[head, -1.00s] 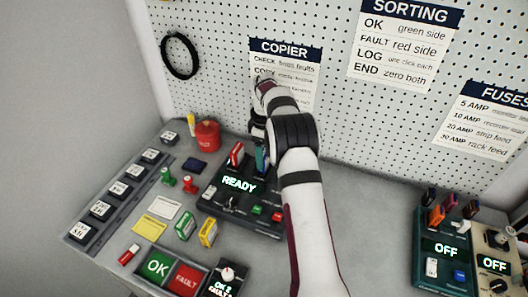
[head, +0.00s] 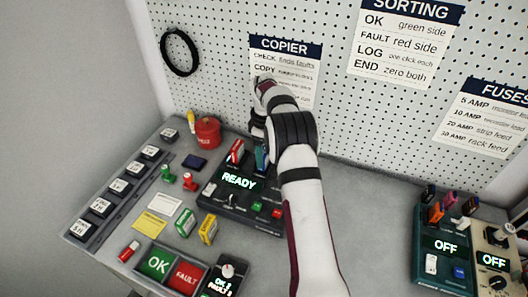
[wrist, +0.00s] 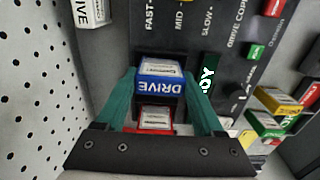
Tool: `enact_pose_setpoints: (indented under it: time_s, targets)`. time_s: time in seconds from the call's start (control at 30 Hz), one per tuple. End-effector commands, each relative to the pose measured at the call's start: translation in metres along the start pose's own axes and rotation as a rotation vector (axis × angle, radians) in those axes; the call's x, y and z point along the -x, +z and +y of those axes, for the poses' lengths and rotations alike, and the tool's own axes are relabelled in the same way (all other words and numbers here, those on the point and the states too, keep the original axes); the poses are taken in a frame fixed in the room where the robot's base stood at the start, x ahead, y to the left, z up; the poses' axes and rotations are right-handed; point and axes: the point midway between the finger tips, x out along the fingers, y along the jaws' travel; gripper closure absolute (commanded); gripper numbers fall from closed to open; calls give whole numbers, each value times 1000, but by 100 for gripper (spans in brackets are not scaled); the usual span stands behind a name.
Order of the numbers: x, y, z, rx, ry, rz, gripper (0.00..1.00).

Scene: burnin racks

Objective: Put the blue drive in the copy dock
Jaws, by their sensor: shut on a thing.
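The blue drive (wrist: 160,84) is between the teal fingers of my gripper (wrist: 160,78), its label facing the wrist camera. The copier (head: 232,205), a dark sloped panel with a lit READY display, stands below and around it. A red drive (head: 237,150) stands upright at the copier's back; a red labelled block also shows between my fingers in the wrist view (wrist: 155,118). In the head view my gripper (head: 262,157) is at the copier's back, right of the red drive, and my arm hides most of it. I cannot tell how deep the blue drive sits.
A white-labelled drive (wrist: 90,12) shows at the wrist view's upper left. Green and yellow boxes (head: 186,222) stand left of the copier. A red canister (head: 207,132) is behind them. Green OK and red FAULT pads (head: 158,263) lie in front. The pegboard wall (head: 350,120) rises close behind.

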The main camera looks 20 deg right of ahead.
Motion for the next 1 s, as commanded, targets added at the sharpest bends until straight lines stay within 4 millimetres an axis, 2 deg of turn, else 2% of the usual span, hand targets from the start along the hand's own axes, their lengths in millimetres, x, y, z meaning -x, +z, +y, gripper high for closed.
enact_pose_setpoints:
  time_s: [0.83, 0.87, 1.0]
  targets:
    - [-4, 0, 0, 0, 0, 0, 90]
    - [-4, 0, 0, 0, 0, 0, 25]
    - [-4, 0, 0, 0, 0, 0, 0]
